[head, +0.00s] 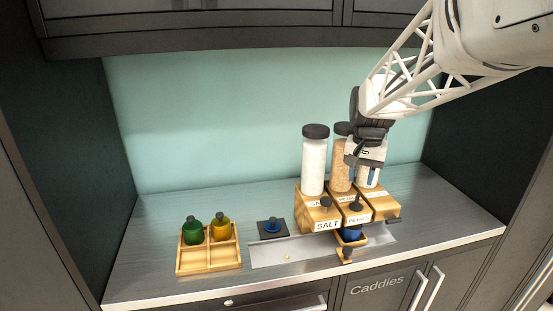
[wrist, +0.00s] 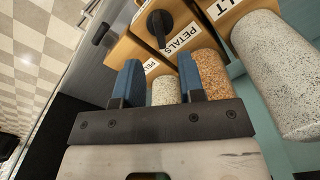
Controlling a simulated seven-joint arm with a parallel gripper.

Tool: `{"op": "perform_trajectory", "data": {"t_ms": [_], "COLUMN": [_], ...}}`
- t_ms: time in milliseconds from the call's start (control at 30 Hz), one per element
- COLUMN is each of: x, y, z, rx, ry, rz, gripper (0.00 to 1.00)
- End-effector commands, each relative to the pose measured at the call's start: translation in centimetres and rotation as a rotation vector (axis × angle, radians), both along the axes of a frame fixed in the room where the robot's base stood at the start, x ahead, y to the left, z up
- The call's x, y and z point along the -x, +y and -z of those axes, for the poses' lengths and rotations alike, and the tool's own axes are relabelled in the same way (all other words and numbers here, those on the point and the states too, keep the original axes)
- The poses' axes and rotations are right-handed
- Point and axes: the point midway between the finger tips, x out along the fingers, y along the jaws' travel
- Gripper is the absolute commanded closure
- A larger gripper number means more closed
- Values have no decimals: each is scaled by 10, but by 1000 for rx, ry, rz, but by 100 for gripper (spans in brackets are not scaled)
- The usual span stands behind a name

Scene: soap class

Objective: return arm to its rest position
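My gripper (head: 364,168) is at the right of the head view, high at the dispensers, in front of the right one. In the wrist view my gripper (wrist: 159,78) shows two blue fingers apart with nothing held between them. The wooden dispensers stand in a row: the salt one (head: 313,165) with white grains, the petals one (head: 341,180) with orange-brown grains, and a pale one (head: 368,178) partly hidden by my gripper. A blue bottle (head: 350,234) sits in a wooden holder below the petals dispenser.
A wooden tray (head: 209,267) at the left holds a green bottle (head: 193,231) and a yellow bottle (head: 221,229). A small blue object (head: 272,225) sits on a dark square pad. An upper cabinet (head: 200,28) overhangs the counter. The counter's left back is clear.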

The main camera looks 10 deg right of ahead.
Motion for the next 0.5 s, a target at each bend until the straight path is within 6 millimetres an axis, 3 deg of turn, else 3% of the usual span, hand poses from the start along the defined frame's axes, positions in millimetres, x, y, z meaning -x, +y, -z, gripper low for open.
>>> {"op": "perform_trajectory", "data": {"t_ms": [200,500], "x": [0,0], "y": [0,0], "z": [-12,-13], "rx": [1,0], "ry": [-1,0], "rz": [0,0], "gripper": [64,64]}}
